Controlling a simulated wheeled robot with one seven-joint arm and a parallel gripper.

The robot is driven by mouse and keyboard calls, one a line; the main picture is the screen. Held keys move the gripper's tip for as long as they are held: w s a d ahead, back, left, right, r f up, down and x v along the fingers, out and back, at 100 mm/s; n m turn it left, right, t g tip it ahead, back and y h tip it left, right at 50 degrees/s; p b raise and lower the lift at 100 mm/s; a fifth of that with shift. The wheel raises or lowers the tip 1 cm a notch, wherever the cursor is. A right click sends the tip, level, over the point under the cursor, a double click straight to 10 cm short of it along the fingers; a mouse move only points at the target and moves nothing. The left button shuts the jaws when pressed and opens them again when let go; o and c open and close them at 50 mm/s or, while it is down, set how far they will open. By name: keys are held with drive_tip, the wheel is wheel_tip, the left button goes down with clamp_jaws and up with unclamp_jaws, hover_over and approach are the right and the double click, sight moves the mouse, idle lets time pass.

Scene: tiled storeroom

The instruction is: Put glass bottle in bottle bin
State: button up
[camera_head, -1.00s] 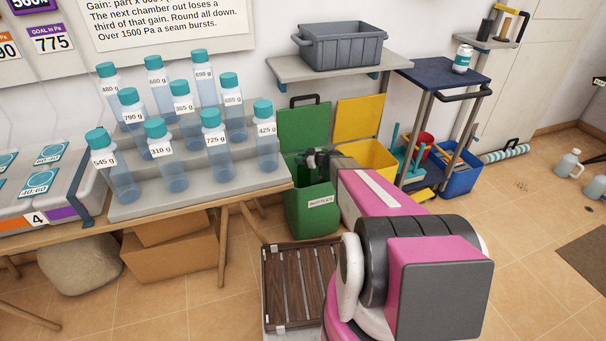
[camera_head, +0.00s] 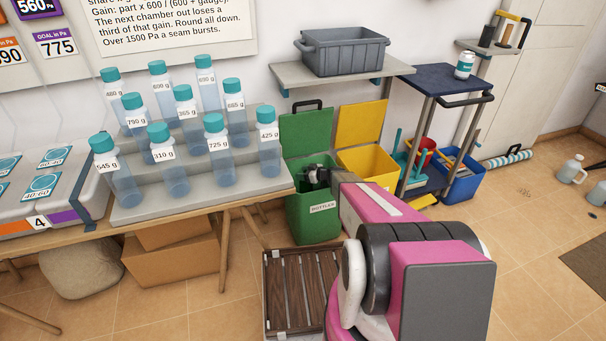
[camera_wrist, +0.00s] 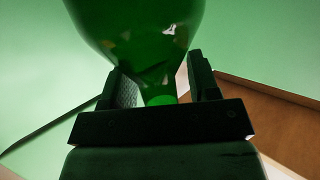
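The green glass bottle (camera_wrist: 140,25) fills the top middle of the wrist view. Its wide body is at the top and it narrows down between the two fingers of my gripper (camera_wrist: 160,85). The fingers stand on either side of its narrow part, and I appear to hold it there. In the head view my gripper (camera_head: 316,176) is at the mouth of the green bottle bin (camera_head: 318,222), labelled BOTTLES. The bin's lid (camera_head: 305,133) stands open. The bottle cannot be made out in the head view.
A yellow bin (camera_head: 372,165) with its lid up stands right of the green one. A table with stepped shelves (camera_head: 215,197) and several teal-capped bottles is at the left. A wall shelf (camera_head: 290,77) bears a grey crate (camera_head: 343,52). A dark-topped cart (camera_head: 437,80) stands at the right.

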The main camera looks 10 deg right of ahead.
drive_tip(key=shift+r, duration=0.15)
drive_tip(key=v, duration=0.7)
drive_tip(key=shift+d, duration=0.2)
drive_tip(key=shift+s, duration=0.15)
idle(1.0)
